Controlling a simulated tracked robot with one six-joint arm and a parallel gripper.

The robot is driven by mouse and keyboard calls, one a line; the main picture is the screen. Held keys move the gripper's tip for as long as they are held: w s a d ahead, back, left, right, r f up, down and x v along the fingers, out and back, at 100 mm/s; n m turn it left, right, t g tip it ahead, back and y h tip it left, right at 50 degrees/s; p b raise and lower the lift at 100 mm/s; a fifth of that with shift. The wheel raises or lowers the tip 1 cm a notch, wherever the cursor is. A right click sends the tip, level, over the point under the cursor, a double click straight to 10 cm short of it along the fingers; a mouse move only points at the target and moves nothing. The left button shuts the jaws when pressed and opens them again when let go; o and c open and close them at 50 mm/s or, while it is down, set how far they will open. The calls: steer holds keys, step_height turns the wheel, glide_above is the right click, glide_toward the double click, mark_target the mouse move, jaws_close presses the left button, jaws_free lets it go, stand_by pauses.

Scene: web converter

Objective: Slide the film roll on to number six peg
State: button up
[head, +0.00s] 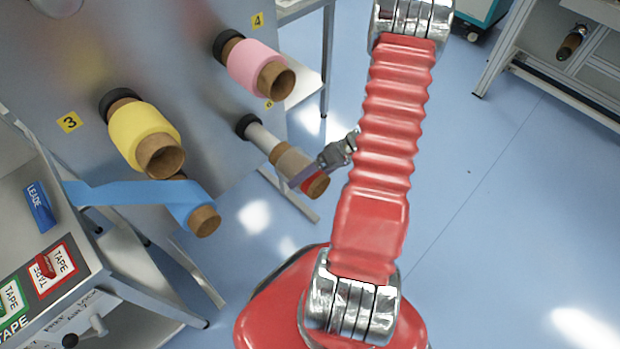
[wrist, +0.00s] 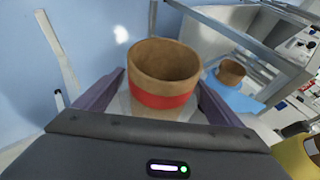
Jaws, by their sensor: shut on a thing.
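The film roll (head: 292,164) is a pale brownish roll on a cardboard core with a red band. My gripper (head: 308,174) is shut across it near its front end. In the wrist view the roll (wrist: 164,80) sits between both fingers, its open end showing a hollow core. Number six peg (head: 264,138) is a pale shaft with a black collar, below the yellow 6 label (head: 268,103). The roll is in line with the peg, and its back end meets the shaft in the picture. I cannot tell how far the shaft runs inside.
A yellow roll (head: 143,130) on peg 3 and a pink roll (head: 255,64) on peg 4 stick out of the grey panel (head: 200,110). A blue roll (head: 190,200) trails its web to a bench (head: 110,250) at left.

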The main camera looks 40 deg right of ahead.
steer(key=shift+w, duration=0.35)
steer(key=shift+w+a, duration=0.1)
steer(key=shift+w, duration=2.35)
steer(key=shift+w+a, duration=0.1)
steer(key=shift+w, duration=2.35)
steer(key=shift+w, duration=1.5)
steer(key=o, duration=1.4)
steer(key=shift+o, duration=0.2)
